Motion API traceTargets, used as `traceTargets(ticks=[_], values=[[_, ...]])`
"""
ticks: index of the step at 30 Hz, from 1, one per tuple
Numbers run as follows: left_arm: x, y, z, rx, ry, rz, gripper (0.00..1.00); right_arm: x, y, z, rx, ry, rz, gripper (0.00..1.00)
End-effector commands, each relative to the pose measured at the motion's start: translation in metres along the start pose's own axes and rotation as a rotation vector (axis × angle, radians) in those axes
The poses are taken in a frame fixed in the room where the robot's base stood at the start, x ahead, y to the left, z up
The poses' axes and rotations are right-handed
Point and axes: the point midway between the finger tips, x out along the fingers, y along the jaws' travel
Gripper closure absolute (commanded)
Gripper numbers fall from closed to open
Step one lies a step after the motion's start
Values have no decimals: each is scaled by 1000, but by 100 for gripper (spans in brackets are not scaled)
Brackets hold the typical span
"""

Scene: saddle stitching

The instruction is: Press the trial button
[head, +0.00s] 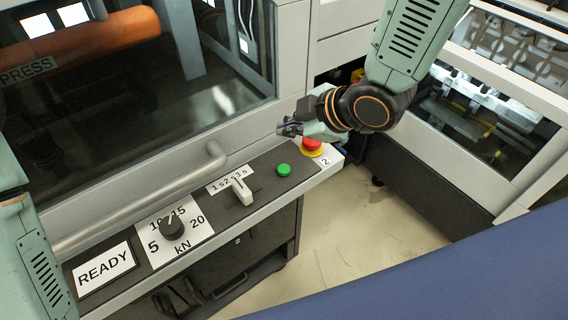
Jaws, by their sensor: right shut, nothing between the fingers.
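A green button (284,170) sits on the dark control panel (262,168), toward its right end. A red mushroom button (312,145) on a yellow base is to its right, close to my right arm. None of the buttons carries a readable "trial" label. My right gripper (288,128) is shut and empty. It appears above and behind the green button in the picture, apart from it, near the machine's frame. My left arm shows at the left edge, but its gripper is not in view.
The panel also carries a READY plate (104,269), a kN knob (172,228) and a lever (242,191) under a time scale. A bar handle (150,199) runs along the glass door. The floor (350,240) in front is clear.

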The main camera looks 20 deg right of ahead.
Motion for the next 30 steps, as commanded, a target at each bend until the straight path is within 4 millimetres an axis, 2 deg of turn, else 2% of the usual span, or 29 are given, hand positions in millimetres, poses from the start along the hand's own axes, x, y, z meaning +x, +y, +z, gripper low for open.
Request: traceTargets(ticks=[8, 13, 30], values=[[1, 0, 0, 0, -1, 0, 37, 2, 0, 0, 0, 1, -1, 100], [9, 0, 0, 0, -1, 0, 37, 9, -2, 5, 0, 1, -2, 100], [66, 0, 0, 0, -1, 0, 37, 50, -30, 34, 0, 1, -1, 100]])
